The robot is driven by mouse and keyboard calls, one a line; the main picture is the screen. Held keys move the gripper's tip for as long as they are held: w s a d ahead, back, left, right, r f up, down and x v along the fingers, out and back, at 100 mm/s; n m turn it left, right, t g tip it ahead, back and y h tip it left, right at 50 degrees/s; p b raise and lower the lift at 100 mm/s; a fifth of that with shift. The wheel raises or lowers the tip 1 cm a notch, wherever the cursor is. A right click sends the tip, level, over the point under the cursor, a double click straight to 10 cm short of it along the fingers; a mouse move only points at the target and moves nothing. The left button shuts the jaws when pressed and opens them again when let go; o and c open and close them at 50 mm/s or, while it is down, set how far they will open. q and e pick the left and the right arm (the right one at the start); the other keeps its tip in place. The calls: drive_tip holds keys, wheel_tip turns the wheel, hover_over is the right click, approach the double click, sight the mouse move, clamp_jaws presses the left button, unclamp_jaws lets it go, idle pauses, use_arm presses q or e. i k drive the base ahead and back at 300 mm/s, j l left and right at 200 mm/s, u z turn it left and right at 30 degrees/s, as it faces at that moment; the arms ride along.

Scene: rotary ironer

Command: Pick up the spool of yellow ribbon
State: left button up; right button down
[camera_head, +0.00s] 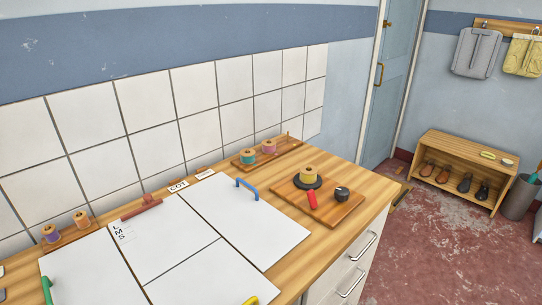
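The spool of yellow ribbon (309,175) stands upright on a round black base, on a wooden board (290,198) at the right part of the counter. It has a pale wooden top and a yellow band around it. A red-handled part (312,199) lies just in front of it, and a dark round knob (341,193) sits to its right on the same board. Neither my left nor my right gripper is in view.
Teal (247,157) and pink (268,146) spools stand on a wooden rack against the tiles. White panels (245,222) cover much of the counter (353,174); one has a raised blue handle (247,187) left of the board. A shoe shelf (475,149) stands far right.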

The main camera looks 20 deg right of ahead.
sight(306, 177)
drive_tip(key=l+u, duration=0.45)
drive_tip(key=l, duration=1.05)
